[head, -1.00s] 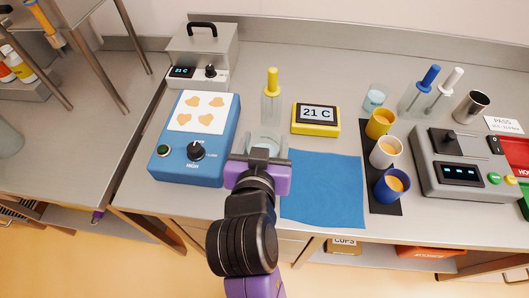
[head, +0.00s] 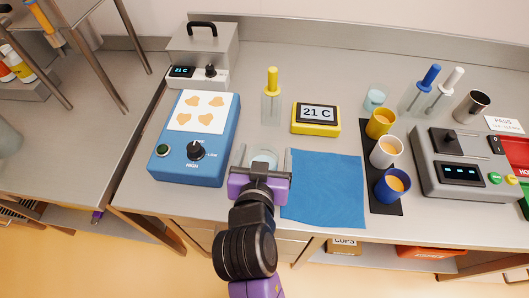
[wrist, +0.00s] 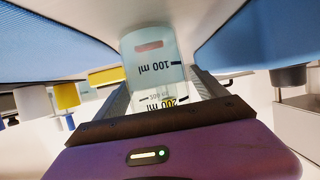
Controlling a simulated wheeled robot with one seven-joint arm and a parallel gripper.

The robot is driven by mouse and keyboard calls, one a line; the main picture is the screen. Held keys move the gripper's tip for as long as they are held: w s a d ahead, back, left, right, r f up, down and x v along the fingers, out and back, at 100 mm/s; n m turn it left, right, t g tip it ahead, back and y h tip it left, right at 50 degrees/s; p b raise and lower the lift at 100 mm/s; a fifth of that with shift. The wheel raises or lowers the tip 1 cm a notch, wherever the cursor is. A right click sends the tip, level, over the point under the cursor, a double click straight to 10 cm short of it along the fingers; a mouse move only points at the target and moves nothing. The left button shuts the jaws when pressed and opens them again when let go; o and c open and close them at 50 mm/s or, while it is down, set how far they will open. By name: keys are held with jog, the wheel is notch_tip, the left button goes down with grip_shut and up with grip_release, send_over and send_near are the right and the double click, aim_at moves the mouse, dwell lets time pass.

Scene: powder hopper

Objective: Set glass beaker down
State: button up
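The clear glass beaker (head: 264,157) is at the bench front, between the blue hotplate and the blue cloth. Its 100 ml and 200 ml marks show upside down in the wrist view (wrist: 155,68), whose picture is turned over. The beaker appears upright with its base at the bench top. My gripper (head: 263,160) points away from me, with one finger on each side of the beaker. In the head view the fingers look spread, with a gap on both sides of the glass. The lower beaker is partly hidden by my gripper.
The hotplate (head: 217,160) is close on the left and the cloth (head: 322,190) on the right. Behind stand a yellow-topped bottle (head: 272,100) and a yellow thermometer display (head: 316,118). Several cups (head: 392,185) stand on a black strip further right.

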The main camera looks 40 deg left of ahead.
jog(key=shift+r, duration=0.25)
jog(key=v, duration=1.2)
jog(key=shift+b, duration=0.3)
jog(key=shift+f, duration=0.15)
jog(key=shift+h, duration=0.5)
jog(key=d+f, duration=0.2)
jog(key=d, duration=0.1)
jog(key=w+d+f, duration=0.1)
jog(key=d+f, duration=0.1)
jog(key=d, duration=0.1)
jog(key=d+f, duration=0.2)
jog(key=d, duration=0.1)
jog(key=shift+w+d, duration=0.25)
jog(key=shift+d, duration=0.15)
jog(key=s+d+f+m+t+h, duration=0.15)
jog(key=s+d, duration=0.25)
jog(key=d, duration=0.5)
jog(key=s+d+f+m+t+h, duration=0.15)
jog(key=s+d, duration=0.25)
jog(key=d, duration=0.6)
jog(key=s+d+r+m+h, duration=0.3)
jog(key=s+d+r, duration=0.1)
jog(key=s+d, duration=0.3)
jog(key=shift+s+d, duration=0.35)
jog(key=shift+s, duration=0.35)
